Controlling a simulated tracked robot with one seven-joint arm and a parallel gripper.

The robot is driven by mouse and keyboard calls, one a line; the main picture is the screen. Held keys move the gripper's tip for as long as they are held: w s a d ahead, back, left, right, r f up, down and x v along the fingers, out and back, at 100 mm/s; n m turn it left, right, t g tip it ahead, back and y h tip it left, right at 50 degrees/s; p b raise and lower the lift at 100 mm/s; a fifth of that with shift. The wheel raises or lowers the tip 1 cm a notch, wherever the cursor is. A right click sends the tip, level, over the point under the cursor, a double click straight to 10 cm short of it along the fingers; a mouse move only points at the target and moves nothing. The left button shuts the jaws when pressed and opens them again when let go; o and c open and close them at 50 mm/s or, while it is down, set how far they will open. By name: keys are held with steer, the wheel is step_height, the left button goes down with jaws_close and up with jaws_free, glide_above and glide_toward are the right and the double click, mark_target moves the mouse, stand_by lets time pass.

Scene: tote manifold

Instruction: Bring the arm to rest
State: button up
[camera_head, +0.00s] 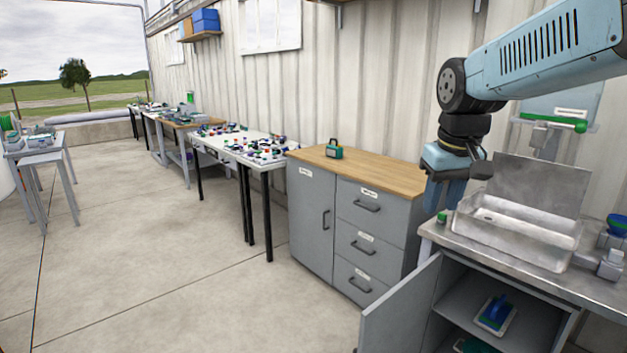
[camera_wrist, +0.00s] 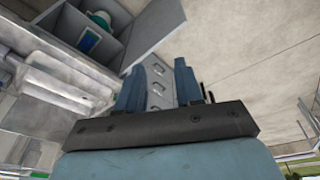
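My arm (camera_head: 545,50) reaches in from the upper right in the head view, light blue with dark joints. Its upper link lies nearly level and the wrist hangs down at its left end. My gripper (camera_head: 444,203) points down beside the left end of the metal sink counter. In the wrist view my gripper (camera_wrist: 158,75) shows two blue fingers with a gap between them. The gap is empty, and grey drawer fronts show through it in the background. I cannot tell the exact height of the fingertips above the counter.
A steel sink (camera_head: 520,232) stands on the counter, with a small green item (camera_head: 442,217) near the fingertips. The cabinet door (camera_head: 402,308) below hangs open. A wood-topped grey cabinet (camera_head: 358,170) carries a green case (camera_head: 334,150). The floor (camera_head: 150,250) at left is clear.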

steer(key=s+f+m+t, duration=0.1)
steer(key=s+f+t, duration=0.1)
steer(key=s, duration=0.9)
steer(key=shift+s+f+m+t, duration=0.15)
steer(key=shift+s+m+t, duration=0.1)
steer(key=shift+m+t, duration=0.2)
